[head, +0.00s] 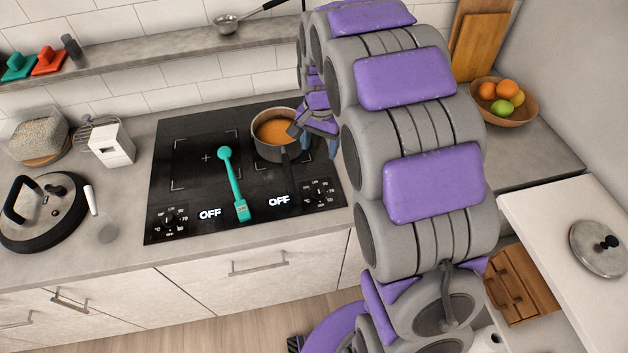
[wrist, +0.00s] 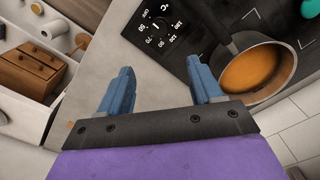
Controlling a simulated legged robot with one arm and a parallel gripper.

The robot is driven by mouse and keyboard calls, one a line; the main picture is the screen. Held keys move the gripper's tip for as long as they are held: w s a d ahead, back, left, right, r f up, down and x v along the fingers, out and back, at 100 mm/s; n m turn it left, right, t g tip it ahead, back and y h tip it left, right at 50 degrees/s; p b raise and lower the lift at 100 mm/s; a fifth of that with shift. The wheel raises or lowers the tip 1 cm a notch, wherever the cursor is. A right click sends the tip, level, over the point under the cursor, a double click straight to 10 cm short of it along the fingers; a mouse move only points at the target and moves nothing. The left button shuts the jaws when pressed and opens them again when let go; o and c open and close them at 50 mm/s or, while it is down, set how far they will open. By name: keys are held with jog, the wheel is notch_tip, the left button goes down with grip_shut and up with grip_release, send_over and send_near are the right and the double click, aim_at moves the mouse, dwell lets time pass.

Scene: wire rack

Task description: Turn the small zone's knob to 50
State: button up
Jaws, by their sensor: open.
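The black cooktop (head: 195,125) has two dials on its front edge, a left knob (head: 170,220) and a right knob (head: 319,193). Both displays read OFF. Bracket marks outline a left zone and a right zone; the left marks look wider apart. A pot (head: 277,155) of orange soup stands on the right zone. My gripper (head: 318,143) is open and empty beside the pot, above the cooktop's right edge. In the wrist view, my gripper's blue fingers (wrist: 162,88) are wide apart over the counter, with one dial (wrist: 160,24) beyond them and the pot (wrist: 262,72) at right.
A black-rimmed lid (head: 45,210) and a white box (head: 110,143) lie to the left. A fruit bowl (head: 505,103) stands at the right. My arm hides part of the right counter.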

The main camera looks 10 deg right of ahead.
aim_at(318, 188)
notch_tip(318, 188, down, 17)
jog(key=b, duration=0.3)
jog(key=shift+s+a, duration=0.1)
jog(key=shift+a, duration=0.05)
jog(key=shift+c, duration=0.2)
jog(key=c, duration=1)
jog(key=shift+n+p, duration=0.35)
jog(key=shift+n, duration=0.05)
jog(key=n+p, duration=0.2)
jog(key=n, duration=0.1)
jog(key=shift+n, duration=0.3)
jog(key=shift+n+p, duration=1.25)
jog(key=shift+n, duration=0.95)
